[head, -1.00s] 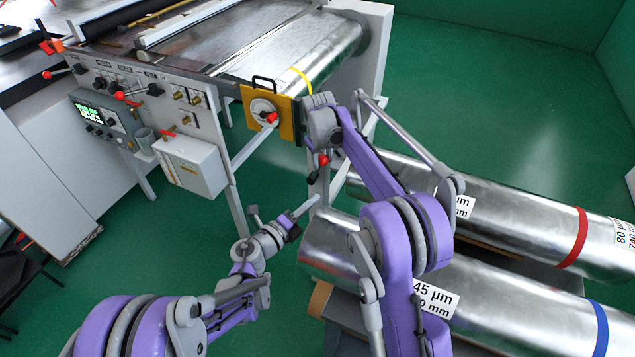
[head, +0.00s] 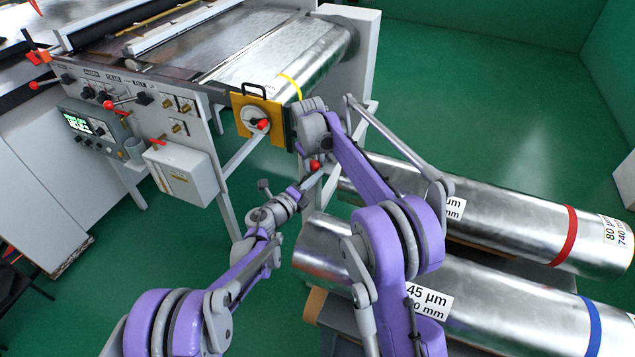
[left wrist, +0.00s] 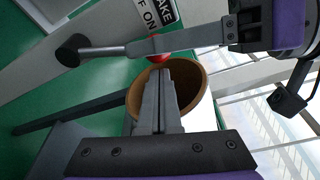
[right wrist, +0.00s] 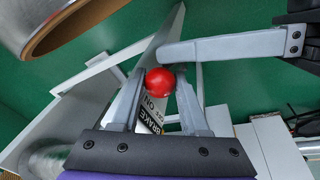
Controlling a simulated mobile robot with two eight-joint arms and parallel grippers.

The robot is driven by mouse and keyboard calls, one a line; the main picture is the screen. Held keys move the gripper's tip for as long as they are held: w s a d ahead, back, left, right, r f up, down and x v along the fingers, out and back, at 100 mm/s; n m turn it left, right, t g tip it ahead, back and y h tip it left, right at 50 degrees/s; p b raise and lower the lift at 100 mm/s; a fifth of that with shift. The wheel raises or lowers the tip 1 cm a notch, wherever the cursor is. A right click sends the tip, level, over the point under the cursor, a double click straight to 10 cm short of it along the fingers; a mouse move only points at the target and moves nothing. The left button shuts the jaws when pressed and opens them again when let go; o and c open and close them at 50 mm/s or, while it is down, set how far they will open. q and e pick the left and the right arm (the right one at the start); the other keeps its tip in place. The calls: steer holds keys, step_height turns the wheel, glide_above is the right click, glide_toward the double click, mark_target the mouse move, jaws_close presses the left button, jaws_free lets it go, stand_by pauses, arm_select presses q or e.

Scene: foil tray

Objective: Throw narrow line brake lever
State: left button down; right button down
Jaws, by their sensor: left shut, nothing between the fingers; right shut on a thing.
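The brake lever's red ball knob (head: 315,165) shows below the front right corner of the machine. In the right wrist view the knob (right wrist: 160,80) sits between the fingers of my right gripper (right wrist: 160,88), which is shut on it. My left gripper (head: 312,181) is shut and empty, its tips close to the knob; I cannot tell whether they touch. In the left wrist view my left fingers (left wrist: 160,72) point just below the knob (left wrist: 154,58), which is partly hidden by a right finger. A BRAKE OFF/ON label (left wrist: 153,12) is near it.
A foil machine (head: 225,180) stands at the left, with a yellow plate (head: 277,133) carrying another red handle (head: 263,124). Large foil rolls (head: 500,205) lie at the right, close to both arms. The brown core end of one roll (left wrist: 200,80) is near my left fingers. Green floor (head: 480,90) is free behind.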

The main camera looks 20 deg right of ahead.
arm_select(q)
steer(key=shift+w+a+r+n, duration=0.3)
steer(key=shift+w+a+n, duration=0.1)
steer(key=shift+w, duration=0.3)
arm_select(e)
steer(key=shift+s, duration=0.1)
steer(key=c, duration=0.7)
jaws_free()
steer(key=shift+o, duration=1.4)
arm_select(q)
steer(key=shift+d, duration=0.1)
